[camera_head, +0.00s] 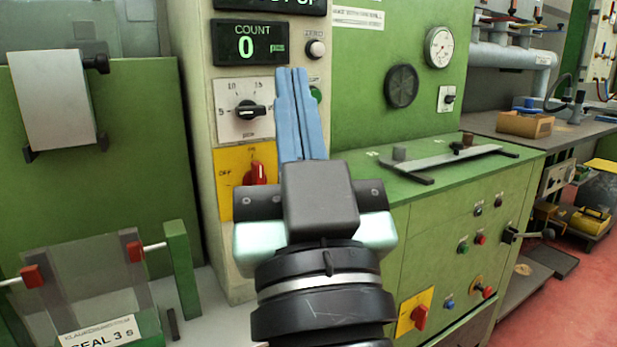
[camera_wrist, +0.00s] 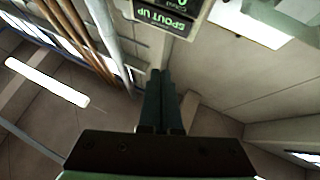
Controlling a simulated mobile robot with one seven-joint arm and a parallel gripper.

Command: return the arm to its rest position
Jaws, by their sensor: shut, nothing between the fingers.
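My gripper (camera_head: 292,74) is in the middle of the head view, with its two blue fingers pointing up and pressed together. It is shut and empty. It stands in front of the cream control column (camera_head: 200,60), and its fingers cover part of the panel between the dial and a green button. In the wrist view the shut fingers (camera_wrist: 160,80) show dark and point up towards the ceiling and a sign reading "SPOUT UP" (camera_wrist: 165,14). My forearm below the gripper is upright in the head view.
A counter display (camera_head: 250,43) reads 0. Beside my gripper are a black dial (camera_head: 250,110) and a red switch (camera_head: 256,173). A clear guard (camera_head: 85,290) labelled "SEAL 3 s" stands at lower left. A green cabinet (camera_head: 460,215) with a metal bar on top is to the right.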

